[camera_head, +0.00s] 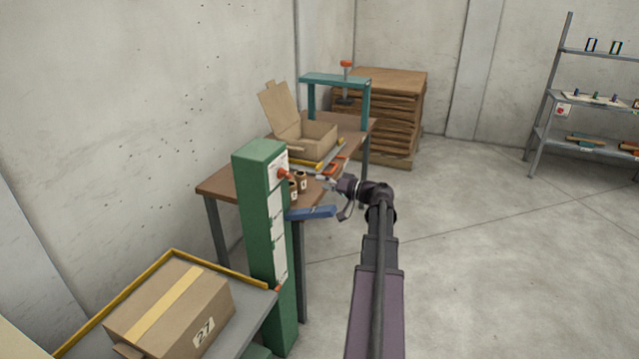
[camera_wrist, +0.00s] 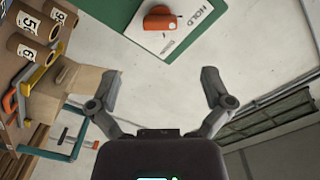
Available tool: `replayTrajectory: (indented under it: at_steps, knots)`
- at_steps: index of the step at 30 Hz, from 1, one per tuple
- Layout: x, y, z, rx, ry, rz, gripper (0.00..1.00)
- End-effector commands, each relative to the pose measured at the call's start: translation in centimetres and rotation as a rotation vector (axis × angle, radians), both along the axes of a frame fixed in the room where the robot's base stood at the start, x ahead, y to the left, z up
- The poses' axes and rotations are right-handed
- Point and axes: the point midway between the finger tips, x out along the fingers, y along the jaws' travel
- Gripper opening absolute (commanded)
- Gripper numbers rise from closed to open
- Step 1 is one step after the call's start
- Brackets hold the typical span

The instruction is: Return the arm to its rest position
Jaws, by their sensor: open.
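My arm extends forward from the bottom of the head view. My gripper (camera_head: 328,183) is at its end, beside the tall green post (camera_head: 262,200) and over the near right edge of the wooden table (camera_head: 215,188). In the wrist view my gripper (camera_wrist: 160,75) has its two fingers spread wide with nothing between them. An orange knob (camera_head: 284,174) sits on the post's white panel. The knob also shows in the wrist view (camera_wrist: 159,18), beyond the fingertips and apart from them, next to the word HOLD.
Several numbered brown rolls (camera_wrist: 27,47) stand close to my gripper. An open cardboard box (camera_head: 318,138) and a teal frame (camera_head: 335,80) are on the table. A closed box (camera_head: 170,305) lies on a yellow-edged stand at lower left. The floor at right (camera_head: 480,240) is clear.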

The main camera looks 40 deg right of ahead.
Motion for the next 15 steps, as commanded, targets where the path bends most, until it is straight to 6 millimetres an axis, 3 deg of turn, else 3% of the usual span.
replayTrajectory:
  at_steps: [15]
  knots:
    - [0.26, 0.52, -0.05, -0.001, 0.009, 0.008, 1.0]
